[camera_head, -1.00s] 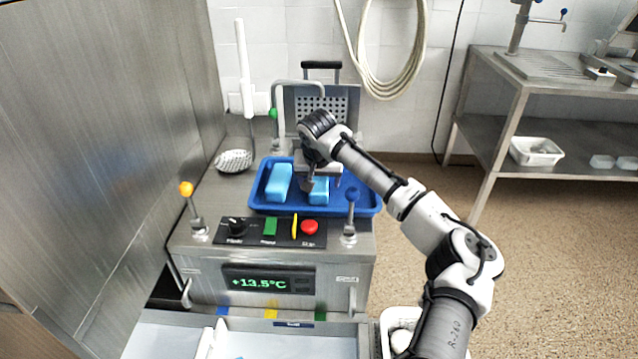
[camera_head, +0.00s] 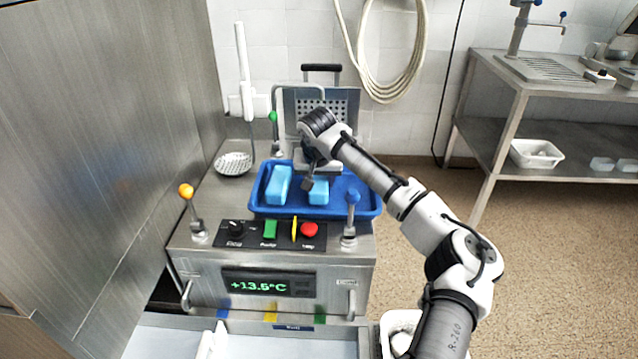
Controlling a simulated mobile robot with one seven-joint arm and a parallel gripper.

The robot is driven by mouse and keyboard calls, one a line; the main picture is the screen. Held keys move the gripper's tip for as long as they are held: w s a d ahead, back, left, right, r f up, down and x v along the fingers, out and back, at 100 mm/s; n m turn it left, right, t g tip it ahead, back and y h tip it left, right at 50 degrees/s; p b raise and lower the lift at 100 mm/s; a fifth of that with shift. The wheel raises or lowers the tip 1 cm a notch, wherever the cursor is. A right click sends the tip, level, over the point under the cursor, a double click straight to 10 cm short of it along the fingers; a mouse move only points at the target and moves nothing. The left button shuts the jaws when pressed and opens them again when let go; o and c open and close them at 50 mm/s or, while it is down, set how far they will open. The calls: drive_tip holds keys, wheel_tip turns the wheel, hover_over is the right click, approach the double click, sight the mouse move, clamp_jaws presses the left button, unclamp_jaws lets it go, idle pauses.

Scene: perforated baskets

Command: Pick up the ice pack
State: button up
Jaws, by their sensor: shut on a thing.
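Two light-blue ice packs lie in the blue tray (camera_head: 262,206) on top of the steel machine. The left ice pack (camera_head: 278,186) lies flat and clear of my arm. The right ice pack (camera_head: 319,193) is under my gripper (camera_head: 309,185), which is pointed down into the tray. My gripper is shut on the right ice pack. The fingertips are small and partly hidden by the wrist, and I cannot tell whether the pack is clear of the tray floor.
A perforated basket (camera_head: 338,108) with a black handle stands behind the tray. A skimmer (camera_head: 233,163) lies left of the tray. A steel wall is at the left.

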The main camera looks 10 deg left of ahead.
sight(319, 178)
wheel_tip(319, 178, up, 19)
drive_tip(key=b, duration=0.1)
idle(0.3)
drive_tip(key=shift+s, duration=0.1)
idle(1.0)
